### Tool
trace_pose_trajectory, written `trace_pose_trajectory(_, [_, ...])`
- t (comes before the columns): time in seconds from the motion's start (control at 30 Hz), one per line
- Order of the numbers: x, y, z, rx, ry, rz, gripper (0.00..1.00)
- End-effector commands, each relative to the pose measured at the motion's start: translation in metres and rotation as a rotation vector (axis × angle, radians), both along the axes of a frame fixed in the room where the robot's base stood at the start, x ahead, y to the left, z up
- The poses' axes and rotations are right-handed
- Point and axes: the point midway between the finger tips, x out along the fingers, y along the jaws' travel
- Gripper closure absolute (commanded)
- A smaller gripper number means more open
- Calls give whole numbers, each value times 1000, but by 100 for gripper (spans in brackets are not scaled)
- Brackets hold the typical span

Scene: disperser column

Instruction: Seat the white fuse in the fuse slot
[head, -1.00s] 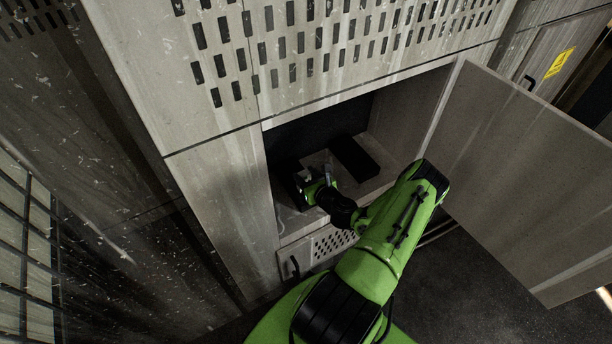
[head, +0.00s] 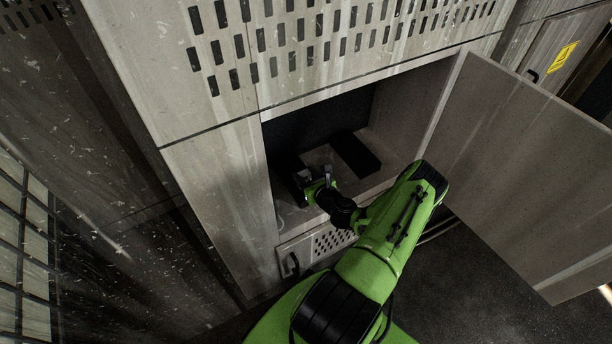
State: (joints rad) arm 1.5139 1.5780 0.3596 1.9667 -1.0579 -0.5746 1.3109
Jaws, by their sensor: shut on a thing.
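My gripper (head: 307,181) is inside the open compartment of the cabinet, at its left side, close to a dark block (head: 288,170). It is shut on a small pale piece that shows only in part at its tips; this is likely the white fuse. The fuse slot cannot be told apart in the dark around the block. Whether the fuse touches the block or is in it cannot be told from this view.
A second black box (head: 355,158) lies on the compartment floor (head: 317,158) to the right of my gripper. The cabinet door (head: 525,175) stands open at the right. A perforated panel (head: 335,240) with a dark handle is below the opening.

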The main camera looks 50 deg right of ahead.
Motion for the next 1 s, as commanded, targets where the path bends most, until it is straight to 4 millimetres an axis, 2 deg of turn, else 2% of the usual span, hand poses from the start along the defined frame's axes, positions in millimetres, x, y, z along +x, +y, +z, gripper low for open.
trace_pose_trajectory(0.53, [0, 0, -14, 0, -1, 0, 86])
trace_pose_trajectory(0.57, [0, 0, -14, 0, -1, 0, 52])
trace_pose_trajectory(0.73, [0, 0, -14, 0, -1, 0, 26])
trace_pose_trajectory(1.0, [0, 0, -14, 0, 1, 0, 24])
